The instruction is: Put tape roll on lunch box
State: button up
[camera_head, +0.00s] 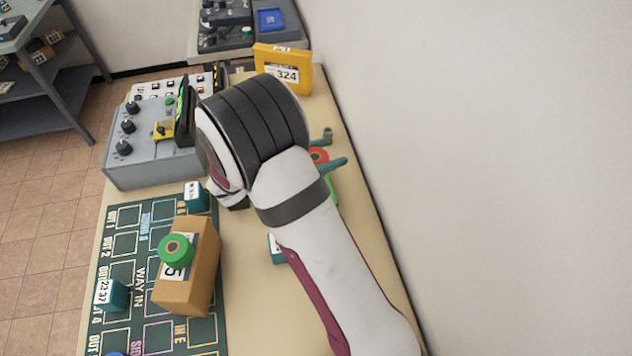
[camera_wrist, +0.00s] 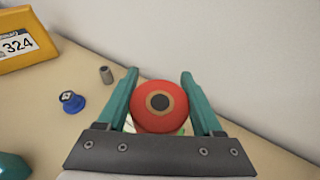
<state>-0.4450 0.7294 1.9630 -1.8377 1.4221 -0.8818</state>
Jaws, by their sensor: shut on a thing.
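A red tape roll (camera_wrist: 160,120) with a brown core and dark centre hole is between the teal fingers of my gripper (camera_wrist: 160,76) in the wrist view. The fingers are shut on its two sides. In the head view the roll (camera_head: 318,155) shows partly behind my arm, with the fingertips (camera_head: 331,150) beside it. Something green (camera_head: 332,188) shows just below it, mostly hidden. No box is clearly marked as a lunch box; a yellow box (camera_head: 297,60) labelled 324 stands at the table's far end, also in the wrist view (camera_wrist: 40,57).
A cardboard box (camera_head: 203,270) with a green roll (camera_head: 176,250) on top stands on the green printed mat (camera_head: 125,215). A grey control console (camera_head: 150,170) is at the left. A blue round item (camera_wrist: 72,101) and small grey cylinder (camera_wrist: 106,75) stand near my gripper. The wall is close at right.

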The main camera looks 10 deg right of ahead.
jog(key=shift+n+t+y, duration=0.3)
jog(key=shift+n+t, duration=0.1)
jog(key=w+f, duration=0.1)
jog(key=f, duration=0.1)
jog(key=w+f, duration=0.1)
jog(key=f, duration=0.2)
jog(key=w+f, duration=0.1)
jog(key=f, duration=0.2)
jog(key=shift+w+a, duration=0.15)
jog(key=shift+a, duration=0.05)
jog(key=o, duration=1.4)
jog(key=shift+f, duration=0.1)
